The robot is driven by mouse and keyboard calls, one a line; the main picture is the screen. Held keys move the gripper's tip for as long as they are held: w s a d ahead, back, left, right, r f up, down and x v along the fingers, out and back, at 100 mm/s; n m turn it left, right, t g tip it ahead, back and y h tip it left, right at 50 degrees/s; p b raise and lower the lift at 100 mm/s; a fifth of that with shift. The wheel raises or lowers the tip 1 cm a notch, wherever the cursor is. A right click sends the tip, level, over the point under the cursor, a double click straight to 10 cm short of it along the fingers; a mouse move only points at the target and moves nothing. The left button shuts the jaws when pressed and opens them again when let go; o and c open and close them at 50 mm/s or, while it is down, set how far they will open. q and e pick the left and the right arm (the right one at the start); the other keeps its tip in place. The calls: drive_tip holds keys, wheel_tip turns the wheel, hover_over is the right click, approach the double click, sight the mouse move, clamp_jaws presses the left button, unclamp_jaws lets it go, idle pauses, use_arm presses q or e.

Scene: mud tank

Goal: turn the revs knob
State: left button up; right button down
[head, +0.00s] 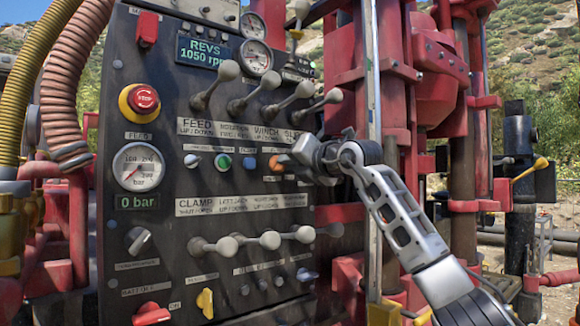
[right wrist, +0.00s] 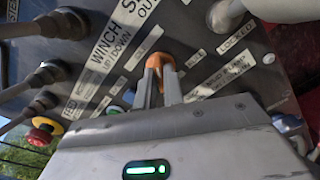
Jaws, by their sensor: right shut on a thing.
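An orange knob (head: 275,164) sits at the right end of the row of small coloured knobs on the dark control panel (head: 150,70). My right gripper (head: 287,161) reaches it from the right and is shut on it. In the right wrist view the orange knob (right wrist: 158,61) lies between the two fingertips (right wrist: 161,76). The knob's own label is not legible. A display (head: 204,51) at the top reads REVS 1050 rpm. My left gripper is not in view.
Grey ball-topped levers (head: 229,70) stick out just above my right gripper, and more levers (head: 270,240) stick out below. A red stop button (head: 144,99) and a pressure gauge (head: 138,167) are at left. Red machinery (head: 440,60) stands behind my right arm.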

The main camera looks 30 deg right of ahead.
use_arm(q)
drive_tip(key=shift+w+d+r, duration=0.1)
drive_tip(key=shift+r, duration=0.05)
use_arm(e)
drive_tip(key=shift+m, duration=0.6)
drive_tip(key=c, duration=1.5)
unclamp_jaws()
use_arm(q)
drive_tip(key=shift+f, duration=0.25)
use_arm(e)
drive_tip(key=shift+s, duration=0.15)
use_arm(q)
drive_tip(key=b, duration=0.2)
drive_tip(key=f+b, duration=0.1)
drive_tip(key=b, duration=0.2)
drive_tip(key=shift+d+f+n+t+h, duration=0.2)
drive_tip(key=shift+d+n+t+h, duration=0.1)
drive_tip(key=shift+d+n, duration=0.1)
use_arm(e)
drive_tip(key=s+d, duration=0.1)
drive_tip(key=s, duration=1.4)
drive_tip(key=shift+s+d, duration=0.15)
drive_tip(key=shift+s, duration=0.2)
